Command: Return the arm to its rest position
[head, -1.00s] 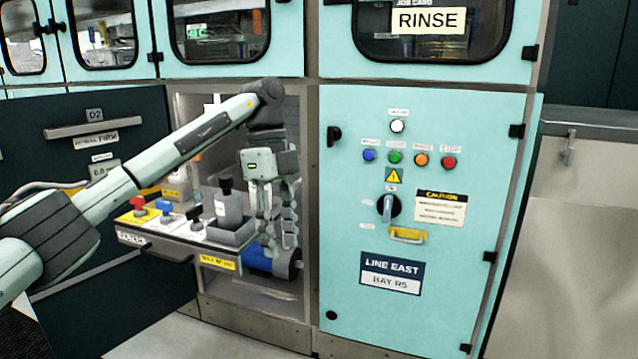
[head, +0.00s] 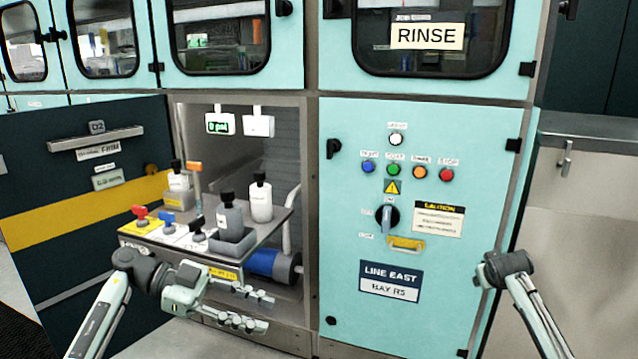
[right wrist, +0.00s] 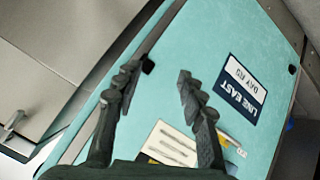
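My left arm comes in at the lower left of the head view. Its gripper (head: 258,309) is low in front of the pull-out tray, with its two fingers apart and nothing between them. My right arm (head: 515,275) shows at the lower right of the head view, in front of the teal RINSE door; its gripper is not seen there. In the right wrist view my right gripper (right wrist: 158,82) has its fingers spread apart and empty, with the teal door behind them.
The pull-out tray (head: 150,238) carries a grey bottle (head: 229,218), a white bottle (head: 261,200) and red, blue and black-handled valves. A blue cylinder (head: 272,264) lies below it. The RINSE cabinet door (head: 350,220) has coloured buttons, a rotary switch (head: 387,217) and a yellow handle (head: 406,243).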

